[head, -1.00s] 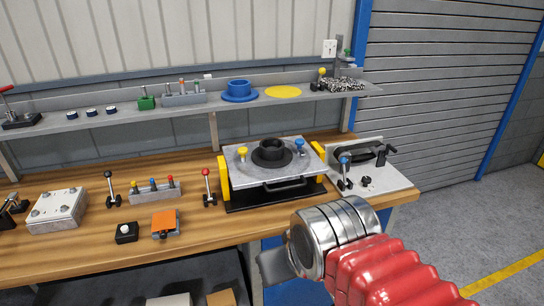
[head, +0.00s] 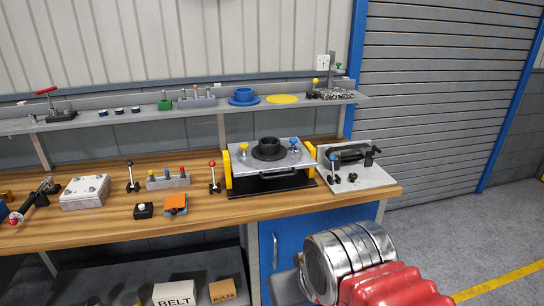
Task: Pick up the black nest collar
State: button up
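The black nest collar (head: 268,147) is a short dark ring with a wide flange. It sits upright on the grey plate (head: 240,166) of a fixture with yellow side supports, on the wooden bench. A yellow knob (head: 244,149) stands left of it and a blue knob (head: 293,144) right of it. My arm with its silver wrist and red sleeve is at the lower right, in front of the bench and apart from the collar. Part of my gripper (head: 287,288) shows as a grey piece left of the wrist; its fingertips are not clearly seen.
A panel with a black handle (head: 372,176) stands right of the fixture. Left of it are a red-knobbed lever (head: 214,178), an orange-topped block (head: 175,202) and a black button box (head: 144,210). A shelf (head: 205,108) with a blue flanged ring (head: 243,96) runs behind.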

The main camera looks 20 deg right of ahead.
aim_at(263, 152)
jog(key=u, duration=0.35)
jog(key=i, duration=1.35)
jog(key=u, duration=0.1)
